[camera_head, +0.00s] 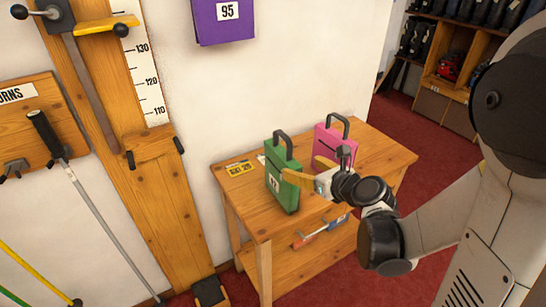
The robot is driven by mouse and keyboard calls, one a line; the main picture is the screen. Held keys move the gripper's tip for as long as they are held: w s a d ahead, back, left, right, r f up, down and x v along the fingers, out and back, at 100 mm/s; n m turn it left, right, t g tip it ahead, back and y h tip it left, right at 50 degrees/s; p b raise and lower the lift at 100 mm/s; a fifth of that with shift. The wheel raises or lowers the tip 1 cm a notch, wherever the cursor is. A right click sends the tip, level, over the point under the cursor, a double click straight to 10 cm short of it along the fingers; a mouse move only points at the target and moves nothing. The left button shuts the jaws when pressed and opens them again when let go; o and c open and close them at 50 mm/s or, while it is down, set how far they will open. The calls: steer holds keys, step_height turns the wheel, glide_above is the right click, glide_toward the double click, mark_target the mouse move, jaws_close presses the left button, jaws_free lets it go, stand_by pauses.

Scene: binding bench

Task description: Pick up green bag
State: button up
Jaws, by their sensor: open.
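The green bag (282,178) stands upright on the wooden table (246,206). It has a dark handle on top and a white label on its front. My gripper (303,170) is just right of the green bag, its yellow fingers pointing left. The fingers are spread apart, one close to or against the bag's right side and the other toward the pink bag. I cannot tell whether the near finger touches the green bag. Nothing is held between the fingers.
A pink bag (326,141) with a dark handle stands behind my gripper on the same table. A yellow card (239,168) lies left of the green bag. A tool (316,232) with an orange handle is on the lower shelf. A wall stands behind the table.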

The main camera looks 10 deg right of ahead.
mark_target(296, 167)
steer(key=shift+w+a+f, duration=0.25)
steer(key=shift+w, duration=0.05)
steer(key=b+x, duration=0.1)
steer(key=x, duration=0.2)
steer(key=shift+w+a+f, duration=0.2)
steer(key=shift+w+a, duration=0.05)
steer(key=shift+a, duration=0.05)
steer(key=b+x, duration=0.2)
steer(key=x, duration=0.3)
steer(key=shift+w+f, duration=0.25)
steer(key=shift+f, duration=0.05)
steer(key=shift+r, duration=0.1)
steer(key=c, duration=1.5)
